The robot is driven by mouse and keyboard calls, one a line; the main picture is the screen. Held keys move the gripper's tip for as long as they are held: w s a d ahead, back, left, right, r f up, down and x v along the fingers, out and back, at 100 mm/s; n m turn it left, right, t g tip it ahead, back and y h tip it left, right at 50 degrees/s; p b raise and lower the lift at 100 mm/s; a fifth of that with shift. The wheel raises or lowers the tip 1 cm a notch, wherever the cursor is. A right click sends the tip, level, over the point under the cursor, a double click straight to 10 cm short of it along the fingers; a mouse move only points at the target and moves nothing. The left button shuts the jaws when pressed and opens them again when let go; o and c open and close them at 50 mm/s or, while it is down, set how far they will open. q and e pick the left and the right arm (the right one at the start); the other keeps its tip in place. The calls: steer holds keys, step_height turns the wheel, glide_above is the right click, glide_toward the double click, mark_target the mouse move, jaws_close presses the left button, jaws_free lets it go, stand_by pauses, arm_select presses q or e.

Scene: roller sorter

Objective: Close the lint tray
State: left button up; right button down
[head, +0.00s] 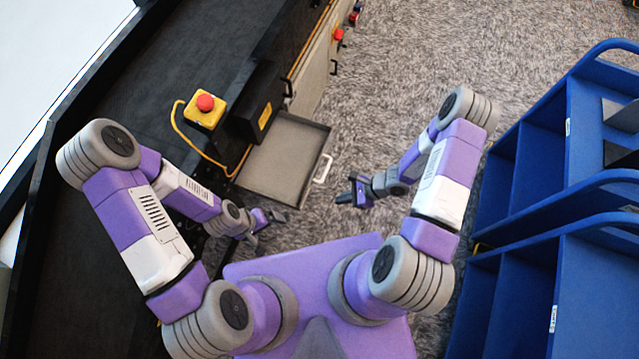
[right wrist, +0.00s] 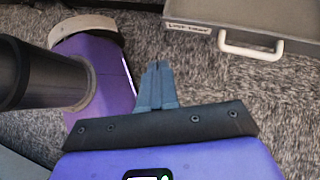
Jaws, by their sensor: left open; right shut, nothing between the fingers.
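The lint tray (head: 283,158) is a shallow grey tray that stands pulled out from the side of the dark machine, over the carpet. Its white handle (head: 323,168) is on the tray's right side. In the right wrist view the tray's labelled front (right wrist: 190,25) and white handle (right wrist: 250,48) show at the upper right. My right gripper (head: 348,196) is shut and empty, to the right of the handle and apart from it; its fingers (right wrist: 158,75) also show in the wrist view. My left gripper (head: 277,217) is open, just below the tray in the head view.
A yellow box with a red button (head: 205,103) sits on the machine's edge, its yellow cable running down beside the tray. Blue shelf carts (head: 540,160) stand at the right. The carpet (head: 400,70) between machine and carts is clear.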

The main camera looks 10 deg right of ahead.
steer(key=w+d+f+m+t+b, duration=0.1)
steer(key=w+d+f+m+t, duration=0.2)
steer(key=w+d+m+t, duration=0.15)
steer(key=b, duration=0.4)
glide_toward(312, 180)
steer(key=shift+n+g+h, duration=0.25)
steer(key=shift+g+h, duration=0.05)
steer(key=shift+g, duration=0.05)
steer(key=x, duration=0.5)
steer(key=shift+w+a+f, duration=0.1)
steer(key=shift+w+f, duration=0.05)
arm_select(q)
steer(key=shift+f, duration=2.8)
arm_select(e)
steer(key=shift+w+a, duration=0.2)
steer(key=shift+a, duration=0.15)
